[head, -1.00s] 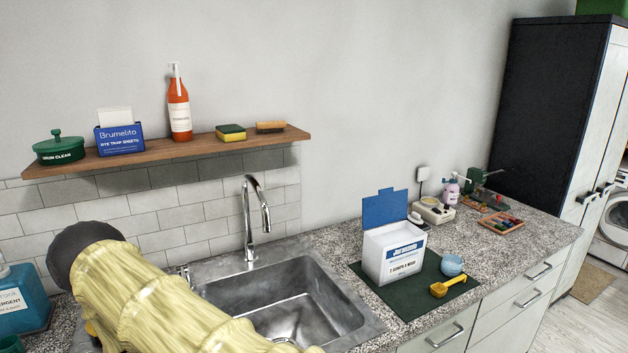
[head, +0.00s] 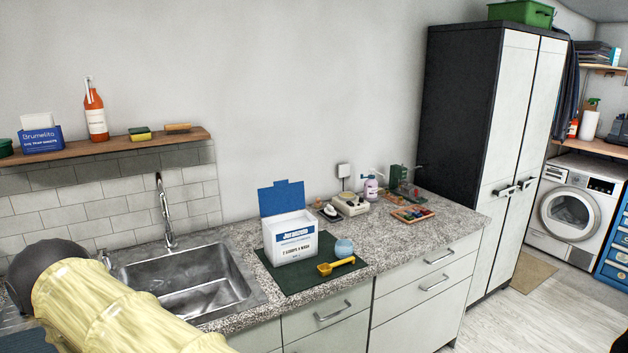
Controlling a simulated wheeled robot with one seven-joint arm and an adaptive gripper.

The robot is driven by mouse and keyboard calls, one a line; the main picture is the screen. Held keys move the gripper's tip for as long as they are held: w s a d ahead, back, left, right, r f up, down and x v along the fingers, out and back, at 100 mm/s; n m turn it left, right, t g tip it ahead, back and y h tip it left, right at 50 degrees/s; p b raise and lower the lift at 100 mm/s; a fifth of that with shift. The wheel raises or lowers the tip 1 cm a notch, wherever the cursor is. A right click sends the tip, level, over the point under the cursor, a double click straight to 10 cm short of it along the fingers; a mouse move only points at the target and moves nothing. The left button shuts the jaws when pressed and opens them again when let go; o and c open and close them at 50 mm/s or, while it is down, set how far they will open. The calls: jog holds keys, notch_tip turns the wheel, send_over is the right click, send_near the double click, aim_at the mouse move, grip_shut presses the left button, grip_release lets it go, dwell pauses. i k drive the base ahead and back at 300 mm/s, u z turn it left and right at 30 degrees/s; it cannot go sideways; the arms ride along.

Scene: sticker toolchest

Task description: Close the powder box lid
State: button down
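The powder box (head: 292,245) is white with a blue and white label and stands upright on a dark green mat (head: 300,280) on the counter. Its blue lid (head: 281,198) is open and stands up at the back of the box. A yellow scoop (head: 335,266) lies on the mat in front, and a light blue cup (head: 344,247) stands to the right of the box. My arm, in a pale yellow sleeve, fills the lower left, well apart from the box. My gripper is outside the view.
A sink (head: 185,280) with a tall tap (head: 164,210) lies left of the box. A tall cabinet (head: 490,130) ends the counter. Floor (head: 530,310) is open at lower right.

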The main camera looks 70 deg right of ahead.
aim_at(284, 198)
jog(key=k, duration=0.3)
jog(key=z, duration=1.75)
jog(key=i, duration=0.2)
jog(key=z, duration=0.05)
